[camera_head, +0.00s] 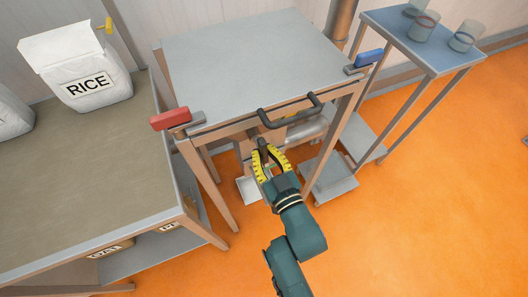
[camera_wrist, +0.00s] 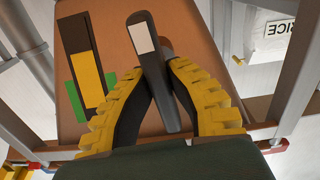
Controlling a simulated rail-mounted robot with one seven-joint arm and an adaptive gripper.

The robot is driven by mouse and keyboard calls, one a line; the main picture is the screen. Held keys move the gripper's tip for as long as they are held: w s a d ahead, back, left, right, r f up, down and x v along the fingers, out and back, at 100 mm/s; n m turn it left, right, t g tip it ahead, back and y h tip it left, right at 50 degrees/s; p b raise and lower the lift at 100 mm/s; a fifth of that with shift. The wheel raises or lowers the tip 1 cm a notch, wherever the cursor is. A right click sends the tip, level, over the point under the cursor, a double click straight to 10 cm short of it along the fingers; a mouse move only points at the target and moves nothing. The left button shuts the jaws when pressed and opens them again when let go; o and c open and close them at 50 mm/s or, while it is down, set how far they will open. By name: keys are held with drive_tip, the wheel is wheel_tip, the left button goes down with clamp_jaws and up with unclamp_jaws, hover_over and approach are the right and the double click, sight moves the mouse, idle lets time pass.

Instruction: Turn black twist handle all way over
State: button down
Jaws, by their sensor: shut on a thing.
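The black twist handle (camera_wrist: 163,80) is a long dark bar with a white patch near its upper end. It shows in the middle of the wrist view, tilted slightly left at the top. My gripper (camera_wrist: 168,75) has its two yellow ribbed fingers closed on either side of it. In the head view my gripper (camera_head: 266,155) is under the front of the grey-topped table, and only a small dark part of the handle (camera_head: 262,142) shows at its tips. Behind the handle is a brown panel (camera_wrist: 100,20) with a dark and yellow strip (camera_wrist: 88,75) and a green piece (camera_wrist: 72,101).
A grey-topped table (camera_head: 240,50) with a black bar handle (camera_head: 290,112), a red grip (camera_head: 170,119) and a blue grip (camera_head: 368,58) stands above my gripper. Table legs flank my arm. A rice bag (camera_head: 80,65) is on the left bench. Orange floor is open at lower right.

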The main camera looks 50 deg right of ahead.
drive_tip(key=shift+f+m, duration=0.15)
drive_tip(key=shift+m, duration=0.25)
drive_tip(key=c, duration=1)
unclamp_jaws()
drive_tip(key=shift+w, duration=0.1)
drive_tip(key=v, duration=1.2)
